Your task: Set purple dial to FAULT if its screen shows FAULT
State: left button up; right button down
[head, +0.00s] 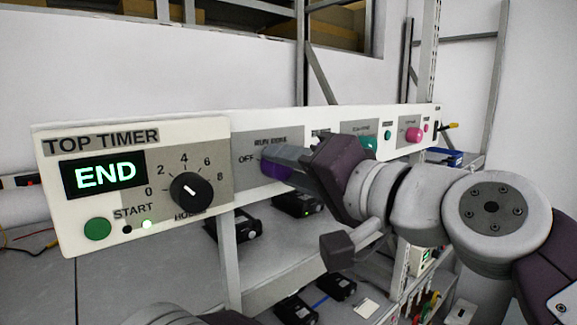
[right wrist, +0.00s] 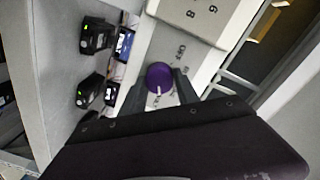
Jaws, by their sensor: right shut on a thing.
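The purple dial (head: 274,168) sits on the white panel, just right of the OFF label. My right gripper (head: 283,160) is shut on it and hides most of its scale in the head view. In the right wrist view the purple dial (right wrist: 159,77) lies between the two fingers (right wrist: 160,88), with a pale pointer mark on its face. The dial's own screen is hidden behind my gripper, so its text cannot be read. A bit of my left arm may show at the bottom edge; the left gripper does not show.
A top timer (head: 134,185) at the left reads END, with a black knob (head: 190,191) and a green START button (head: 97,229). A teal dial (head: 369,146) and a pink dial (head: 413,135) are further right. Black devices (head: 298,204) stand on the shelf below.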

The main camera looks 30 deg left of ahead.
jog(key=shift+r+m, duration=0.1)
jog(key=shift+m, duration=0.2)
jog(key=c, duration=1.3)
grip_release()
jog(key=o, duration=0.4)
jog(key=shift+a, duration=0.1)
